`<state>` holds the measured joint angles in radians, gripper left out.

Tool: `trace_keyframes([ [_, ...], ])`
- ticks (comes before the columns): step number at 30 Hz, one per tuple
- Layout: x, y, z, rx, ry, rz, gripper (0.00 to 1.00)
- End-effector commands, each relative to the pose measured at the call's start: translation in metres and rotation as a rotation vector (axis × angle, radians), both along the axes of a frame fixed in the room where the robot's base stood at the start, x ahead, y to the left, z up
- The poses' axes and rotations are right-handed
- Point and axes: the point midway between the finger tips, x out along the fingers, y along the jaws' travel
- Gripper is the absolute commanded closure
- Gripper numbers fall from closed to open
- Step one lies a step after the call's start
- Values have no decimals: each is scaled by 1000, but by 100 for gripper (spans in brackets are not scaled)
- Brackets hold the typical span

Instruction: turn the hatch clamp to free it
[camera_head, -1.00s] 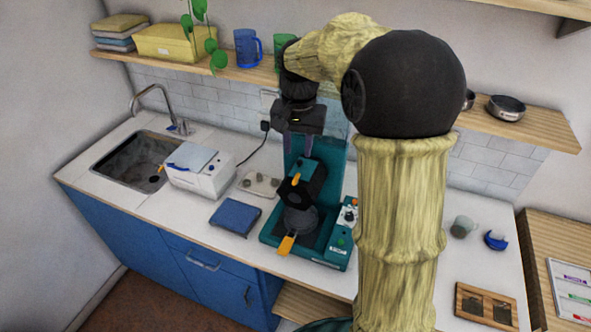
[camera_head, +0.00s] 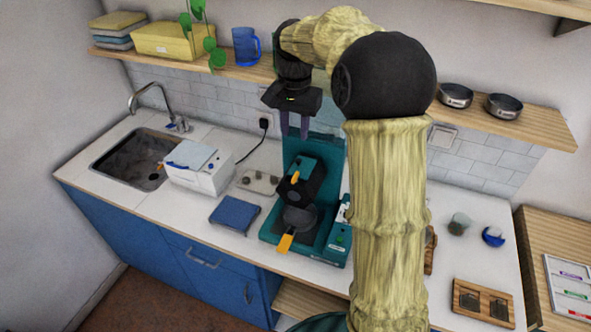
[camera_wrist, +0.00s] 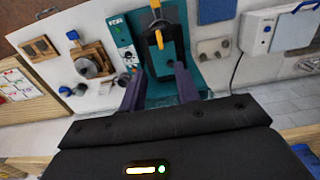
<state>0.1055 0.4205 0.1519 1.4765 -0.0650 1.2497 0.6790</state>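A teal machine (camera_head: 330,240) stands on the counter; its teal body also shows in the wrist view (camera_wrist: 180,75). A black head (camera_head: 308,182) on it carries a small orange lever (camera_head: 295,177), seen in the wrist view (camera_wrist: 159,40) as well. An orange handle (camera_head: 286,242) sticks out at the machine's front. I cannot tell for sure which orange part is the hatch clamp. My gripper (camera_head: 294,134) is above the back of the machine, open and empty, apart from both orange parts. In the wrist view its purple fingers (camera_wrist: 159,82) stand wide apart.
A wooden shelf (camera_head: 545,126) runs along the wall behind my arm. My arm hides part of the counter right of the machine.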

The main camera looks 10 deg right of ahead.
Motion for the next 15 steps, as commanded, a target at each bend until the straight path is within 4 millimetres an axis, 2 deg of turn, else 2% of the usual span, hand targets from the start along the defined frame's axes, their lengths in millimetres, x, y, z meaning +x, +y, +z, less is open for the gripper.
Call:
trace_keyframes([
  [15, -1, -2, -91, 1, 5, -3, 68],
])
